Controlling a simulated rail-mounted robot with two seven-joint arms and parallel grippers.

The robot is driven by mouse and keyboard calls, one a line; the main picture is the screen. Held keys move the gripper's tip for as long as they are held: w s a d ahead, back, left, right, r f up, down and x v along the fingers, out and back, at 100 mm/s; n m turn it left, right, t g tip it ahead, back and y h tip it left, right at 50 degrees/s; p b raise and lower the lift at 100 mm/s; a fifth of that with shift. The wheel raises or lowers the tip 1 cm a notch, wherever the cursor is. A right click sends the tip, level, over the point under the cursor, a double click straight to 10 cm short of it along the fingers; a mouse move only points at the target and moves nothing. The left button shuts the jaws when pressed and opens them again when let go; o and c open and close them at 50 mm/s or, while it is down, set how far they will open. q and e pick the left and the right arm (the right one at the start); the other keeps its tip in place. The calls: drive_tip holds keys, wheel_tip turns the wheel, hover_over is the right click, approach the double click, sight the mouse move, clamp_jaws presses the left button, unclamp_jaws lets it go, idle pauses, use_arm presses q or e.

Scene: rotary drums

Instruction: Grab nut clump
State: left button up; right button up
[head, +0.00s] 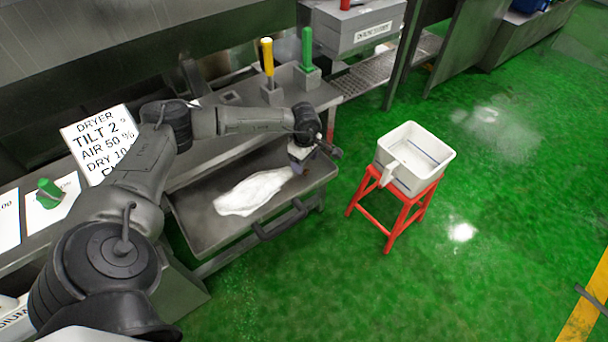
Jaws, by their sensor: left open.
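A grey tray (196,222) with a dark front handle juts out below the counter at the left. A flat white mass (252,191) lies on it; I cannot tell what it is made of. My left gripper (299,167) is open over the tray's right end, just past the right tip of the white mass. A small dark brownish patch shows at its fingertips. This may be the nut clump, but it is too small and too covered to tell. My right gripper is not in view.
A white square tub (417,155) stands on a red stool (392,214) to the right. Yellow-handled (267,57) and green-handled (307,48) tools stand upright on the counter. A sign (99,142) leans at the left. The green floor (330,285) in front is open.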

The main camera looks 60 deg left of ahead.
use_arm(q)
drive_tip(key=shift+a+f+b, duration=0.2)
drive_tip(key=shift+f+b, duration=0.9)
drive_tip(key=shift+f, duration=1.85)
